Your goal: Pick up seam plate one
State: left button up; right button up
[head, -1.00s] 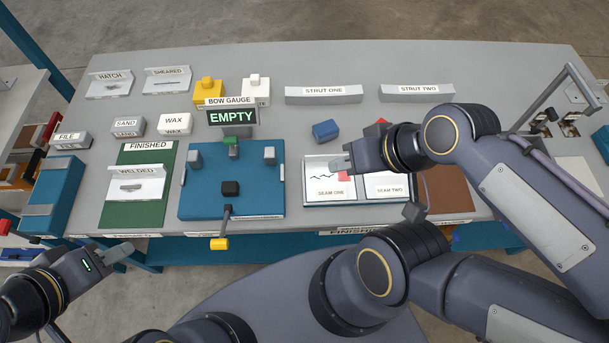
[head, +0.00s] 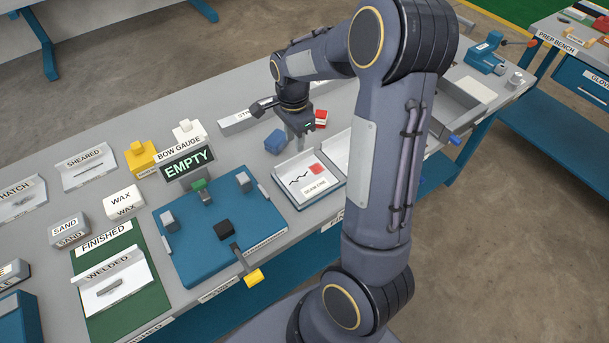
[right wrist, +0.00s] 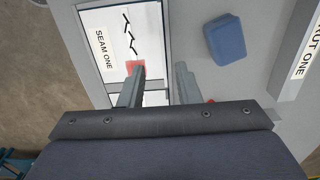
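Seam plate one (head: 308,188) is a white plate marked SEAM ONE, with a black crack line and a red patch. It lies in a tray on the bench, its upright back flange towards the blue block. In the right wrist view the plate (right wrist: 108,25) is at upper left. My right gripper (head: 301,143) points down at the plate's back edge. In the right wrist view its two fingers (right wrist: 159,85) are apart, one on each side of the flange edge, with nothing clamped. Whether they touch it I cannot tell. My left gripper is out of view.
A blue block (head: 275,141) and a red block (head: 320,118) stand close behind the plate. Seam plate two (head: 339,152) is beside it, partly hidden by my arm.

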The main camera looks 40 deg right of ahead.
aim_at(295, 157)
jog(key=f, duration=0.7)
jog(key=shift+w+d+p, duration=0.1)
jog(key=shift+w+p, duration=0.15)
jog(key=shift+p, duration=0.15)
jog(key=shift+r, duration=0.1)
grip_shut()
